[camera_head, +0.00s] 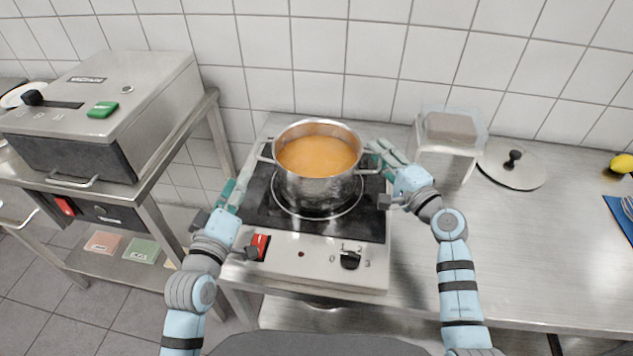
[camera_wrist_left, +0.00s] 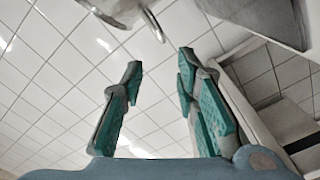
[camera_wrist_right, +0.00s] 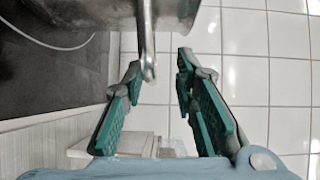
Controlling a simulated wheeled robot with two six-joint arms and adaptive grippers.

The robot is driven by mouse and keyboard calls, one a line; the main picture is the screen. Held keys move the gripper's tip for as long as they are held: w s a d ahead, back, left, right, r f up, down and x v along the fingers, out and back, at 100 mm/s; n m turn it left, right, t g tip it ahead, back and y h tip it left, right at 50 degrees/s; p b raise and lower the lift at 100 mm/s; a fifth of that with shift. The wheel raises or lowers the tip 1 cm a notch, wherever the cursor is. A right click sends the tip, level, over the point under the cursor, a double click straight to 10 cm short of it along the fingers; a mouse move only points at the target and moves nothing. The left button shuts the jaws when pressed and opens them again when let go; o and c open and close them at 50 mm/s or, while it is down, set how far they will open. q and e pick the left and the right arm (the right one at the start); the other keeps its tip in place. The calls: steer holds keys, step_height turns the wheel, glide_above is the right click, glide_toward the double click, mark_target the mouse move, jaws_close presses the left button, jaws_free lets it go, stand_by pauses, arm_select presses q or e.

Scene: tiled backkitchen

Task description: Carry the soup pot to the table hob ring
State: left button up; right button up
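The steel soup pot (camera_head: 318,188), full of orange soup, stands upright on the hob ring (camera_head: 279,203) of the table hob (camera_head: 305,262). My left gripper (camera_head: 236,185) is open and empty to the left of the pot, below its left handle (camera_head: 264,152). In the left wrist view the fingers (camera_wrist_left: 160,70) are apart with wall tiles between them, and the pot handle (camera_wrist_left: 153,24) shows beyond. My right gripper (camera_head: 381,157) is open at the pot's right handle (camera_head: 369,171). In the right wrist view the handle (camera_wrist_right: 147,45) reaches between the fingers (camera_wrist_right: 158,68), nearer the left one.
A steel appliance (camera_head: 100,118) with a green switch stands on a side table at left. A pot lid (camera_head: 512,166) and a steel stand with a clear container (camera_head: 450,130) are right of the hob. A lemon (camera_head: 621,163) lies far right. The counter (camera_head: 530,255) in front is clear.

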steer(key=v, duration=1.1)
steer(key=shift+s+d, duration=0.15)
steer(key=shift+s, duration=0.15)
arm_select(q)
steer(key=shift+s, duration=0.1)
